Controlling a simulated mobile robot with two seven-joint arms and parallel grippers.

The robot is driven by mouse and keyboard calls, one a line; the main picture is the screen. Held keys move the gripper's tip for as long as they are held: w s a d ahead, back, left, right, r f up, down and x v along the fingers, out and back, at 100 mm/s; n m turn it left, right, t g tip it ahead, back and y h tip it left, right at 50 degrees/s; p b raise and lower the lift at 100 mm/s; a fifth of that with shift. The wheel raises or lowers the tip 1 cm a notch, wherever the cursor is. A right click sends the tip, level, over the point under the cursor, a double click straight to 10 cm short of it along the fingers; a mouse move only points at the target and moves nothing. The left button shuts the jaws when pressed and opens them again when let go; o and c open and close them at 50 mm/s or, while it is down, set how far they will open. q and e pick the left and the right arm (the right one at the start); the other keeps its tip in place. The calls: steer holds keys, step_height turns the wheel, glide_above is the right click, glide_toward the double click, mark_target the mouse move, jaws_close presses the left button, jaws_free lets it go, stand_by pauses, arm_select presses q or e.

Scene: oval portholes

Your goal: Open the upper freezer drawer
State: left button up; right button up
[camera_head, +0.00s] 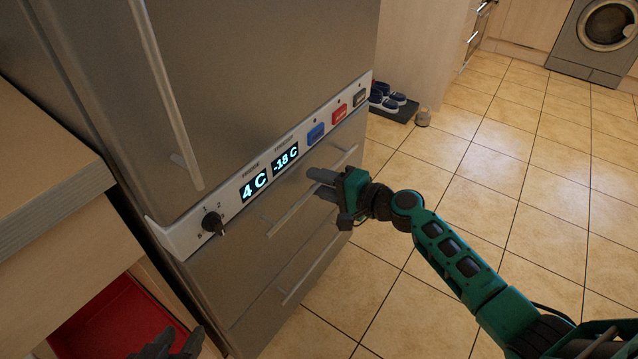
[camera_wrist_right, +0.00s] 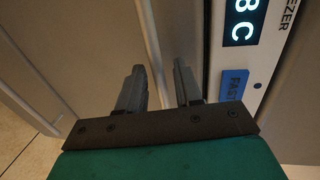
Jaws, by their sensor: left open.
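The upper freezer drawer (camera_head: 238,252) is the grey front just below the white control panel, and it looks shut. Its bar handle (camera_head: 288,212) runs slanting across the front. My right gripper (camera_head: 316,182) is at this handle, near its middle, partly hiding it. In the right wrist view its two fingers (camera_wrist_right: 160,68) stand apart, and the handle bar (camera_wrist_right: 152,40) runs into the gap between them. I cannot tell whether either finger touches it. My left gripper (camera_head: 178,342) is open and empty at the bottom edge of the head view, left of the fridge's lower part.
The control panel (camera_head: 265,170) carries a knob (camera_head: 213,222), displays and buttons. A lower drawer handle (camera_head: 312,272) is below. A wooden counter (camera_head: 50,150) and a red-bottomed compartment (camera_head: 115,322) are at left. Shoes (camera_head: 388,97) lie on a mat behind; tiled floor at right is clear.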

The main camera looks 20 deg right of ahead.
steer(key=shift+w+a, duration=0.15)
steer(key=shift+w, duration=0.05)
jaws_close()
stand_by(0.6)
